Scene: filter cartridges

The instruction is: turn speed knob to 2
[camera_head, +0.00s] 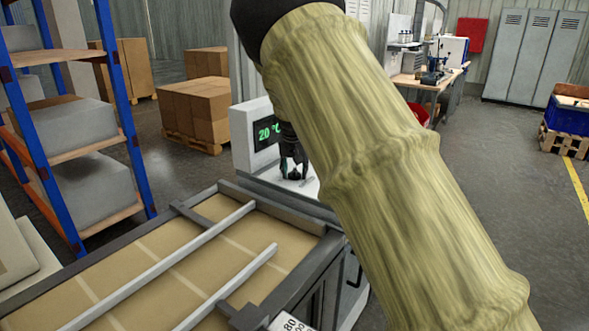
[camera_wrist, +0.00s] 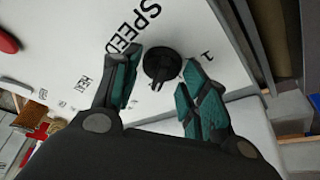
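The speed knob (camera_wrist: 162,64) is a small round black knob on a white panel (camera_wrist: 75,45) in the wrist view. The panel bears the word SPEED and a mark 1 to the right of the knob; no mark 2 can be read. My gripper (camera_wrist: 163,70) is open, its teal-padded fingers on either side of the knob with gaps showing. Whether either pad touches it, I cannot tell. In the head view my gripper (camera_head: 291,172) is small and dark beside the white machine (camera_head: 243,140) with a green "20 °C" display; the knob cannot be made out there.
A conveyor (camera_head: 150,250) with two pale rails runs in front of the machine. A blue shelf rack (camera_head: 122,100) stands at left, with stacked cartons (camera_head: 197,108) behind. My arm covers the middle of the head view.

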